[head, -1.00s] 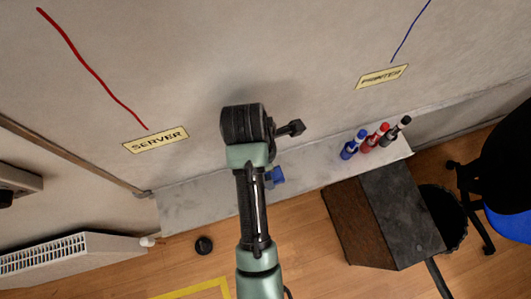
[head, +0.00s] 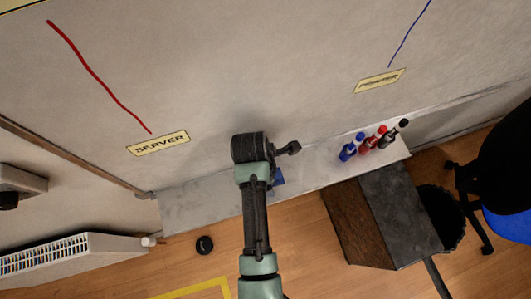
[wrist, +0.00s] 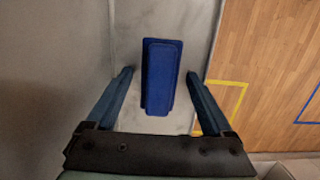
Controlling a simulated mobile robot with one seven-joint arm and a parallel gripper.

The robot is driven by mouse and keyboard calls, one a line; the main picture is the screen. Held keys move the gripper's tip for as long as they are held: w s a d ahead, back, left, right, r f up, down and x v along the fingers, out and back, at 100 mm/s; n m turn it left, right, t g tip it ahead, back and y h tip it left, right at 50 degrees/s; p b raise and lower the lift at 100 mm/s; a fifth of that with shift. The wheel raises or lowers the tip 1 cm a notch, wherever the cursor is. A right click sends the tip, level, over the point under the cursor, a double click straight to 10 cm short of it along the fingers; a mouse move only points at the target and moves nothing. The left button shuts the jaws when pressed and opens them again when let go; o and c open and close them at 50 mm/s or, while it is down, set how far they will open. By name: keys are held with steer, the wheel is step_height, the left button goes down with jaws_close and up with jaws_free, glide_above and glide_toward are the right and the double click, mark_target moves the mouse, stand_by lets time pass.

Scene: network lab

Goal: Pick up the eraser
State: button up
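The blue eraser (wrist: 162,76) lies on the pale grey ledge (wrist: 128,20) below the whiteboard. In the wrist view my gripper (wrist: 160,76) is open, with one finger on each side of the eraser and a gap on both sides. I cannot tell how far the fingers are above the ledge. In the head view only a small blue part of the eraser (head: 278,177) shows beside my arm, which hides the rest.
Blue, red and black markers (head: 367,144) stand on the ledge to the right. The whiteboard (head: 260,70) rises behind, with a SERVER label (head: 158,143) and red and blue lines. A dark box (head: 385,215) stands below the markers. The ledge left of my arm is clear.

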steer(key=c, duration=1.2)
steer(key=shift+r, duration=0.1)
steer(key=shift+c, duration=0.2)
